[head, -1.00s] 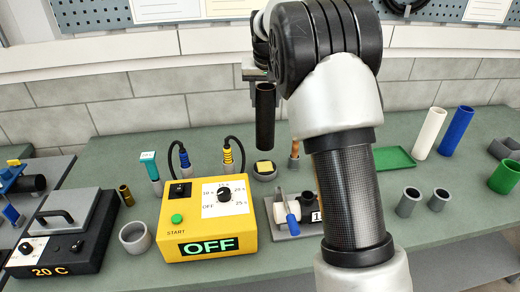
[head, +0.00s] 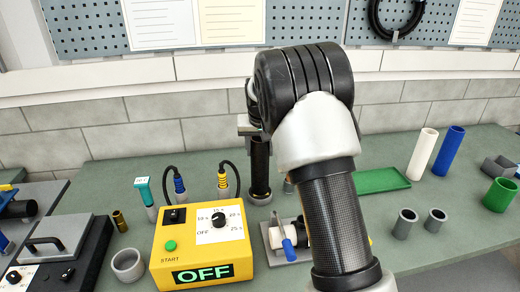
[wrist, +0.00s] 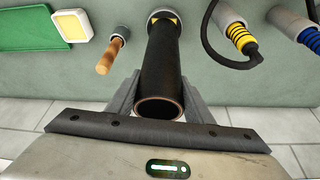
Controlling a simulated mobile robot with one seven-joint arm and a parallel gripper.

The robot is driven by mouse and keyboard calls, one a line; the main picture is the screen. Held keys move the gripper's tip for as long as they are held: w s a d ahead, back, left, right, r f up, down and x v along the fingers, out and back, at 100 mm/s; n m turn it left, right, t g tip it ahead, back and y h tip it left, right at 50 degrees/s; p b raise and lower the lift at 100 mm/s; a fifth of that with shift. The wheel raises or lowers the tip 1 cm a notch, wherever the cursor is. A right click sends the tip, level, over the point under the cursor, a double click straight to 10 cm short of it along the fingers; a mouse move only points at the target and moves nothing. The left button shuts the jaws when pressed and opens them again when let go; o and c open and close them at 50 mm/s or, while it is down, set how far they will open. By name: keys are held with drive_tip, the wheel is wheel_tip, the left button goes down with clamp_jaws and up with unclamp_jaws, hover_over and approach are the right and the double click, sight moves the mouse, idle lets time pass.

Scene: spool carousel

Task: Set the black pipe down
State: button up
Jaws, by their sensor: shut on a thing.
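The black pipe (head: 260,170) is upright in my gripper (head: 257,132), left of my forearm in the head view. In the wrist view the pipe (wrist: 163,70) runs between both fingers of my gripper (wrist: 160,101), which is shut on it near its open upper end. Its lower end is at a round grey holder (head: 260,199) with yellow on top. Yellow corners of the holder (wrist: 155,17) show around the pipe's lower end in the wrist view. I cannot tell whether the pipe touches it or hangs just above.
A yellow control box (head: 240,262) reading OFF stands in front, with cabled blue and yellow connectors (head: 222,184) left of the pipe. A wooden-handled tool (wrist: 108,58) stands close on the pipe's other side. A green tray (head: 375,181) lies right of my arm.

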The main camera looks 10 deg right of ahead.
drive_tip(key=o, duration=1.6)
drive_tip(key=shift+f, duration=0.1)
drive_tip(key=shift+o, duration=0.2)
drive_tip(key=shift+s+r, duration=0.1)
drive_tip(key=shift+r, duration=0.5)
drive_tip(key=d+v, duration=0.1)
drive_tip(key=v, duration=1)
drive_tip(key=s+r+y, duration=0.1)
drive_tip(key=s+r, duration=0.2)
drive_tip(key=s, duration=0.6)
drive_tip(key=s+r, duration=0.4)
drive_tip(key=s, duration=0.5)
drive_tip(key=s+f+n, duration=0.1)
drive_tip(key=s+f, duration=0.1)
drive_tip(key=s, duration=0.7)
drive_tip(key=s+f+t, duration=0.1)
drive_tip(key=s+f, duration=0.2)
drive_tip(key=s, duration=0.7)
drive_tip(key=shift+s+f+n, duration=0.25)
drive_tip(key=shift+f+n, duration=0.1)
drive_tip(key=shift+n, duration=0.05)
